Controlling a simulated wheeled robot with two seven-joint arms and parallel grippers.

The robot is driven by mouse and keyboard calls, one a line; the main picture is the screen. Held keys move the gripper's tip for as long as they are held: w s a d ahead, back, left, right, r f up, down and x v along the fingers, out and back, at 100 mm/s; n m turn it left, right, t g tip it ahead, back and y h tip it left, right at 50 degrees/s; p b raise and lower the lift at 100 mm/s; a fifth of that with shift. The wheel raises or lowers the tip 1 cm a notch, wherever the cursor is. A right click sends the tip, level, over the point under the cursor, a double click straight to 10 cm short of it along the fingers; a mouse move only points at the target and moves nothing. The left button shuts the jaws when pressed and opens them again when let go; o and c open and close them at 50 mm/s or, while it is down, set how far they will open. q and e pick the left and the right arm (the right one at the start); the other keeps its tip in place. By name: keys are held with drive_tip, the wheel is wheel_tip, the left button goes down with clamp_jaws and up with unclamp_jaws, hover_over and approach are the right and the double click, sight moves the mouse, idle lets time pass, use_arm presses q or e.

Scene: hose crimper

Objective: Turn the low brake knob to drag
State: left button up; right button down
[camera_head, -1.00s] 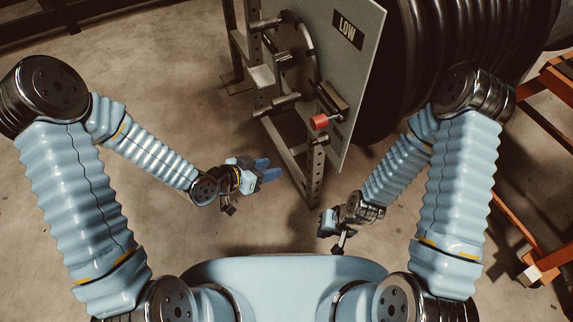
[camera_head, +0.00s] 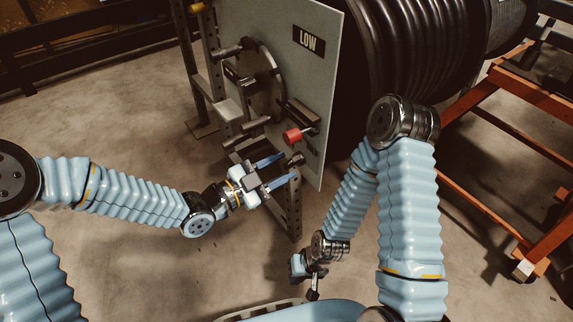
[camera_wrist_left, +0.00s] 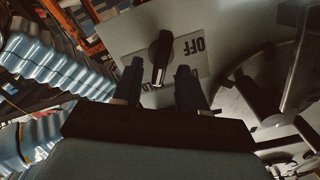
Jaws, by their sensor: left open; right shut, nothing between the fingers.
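The grey panel (camera_head: 275,75) carries a LOW sign (camera_head: 308,41). In the left wrist view a black brake knob (camera_wrist_left: 161,58) with a pale pointer stripe sits on a light label plate. OFF is readable to the knob's right; lettering lower on the plate is partly hidden by my fingers. In the head view a small dark knob (camera_head: 296,159) shows by my left fingertips. My left gripper (camera_head: 290,166) is open, its fingers (camera_wrist_left: 160,72) to either side of the knob's lower end; contact cannot be told. My right gripper (camera_head: 298,267) is shut and empty, low and away from the panel.
A perforated metal post (camera_head: 293,208) stands below the panel. A large black hose reel (camera_head: 420,50) is behind it, and an orange frame (camera_head: 520,150) stands at right. Floor at left is clear.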

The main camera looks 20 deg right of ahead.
use_arm(q)
drive_tip(key=shift+x, duration=1.15)
drive_tip(key=c, duration=0.7)
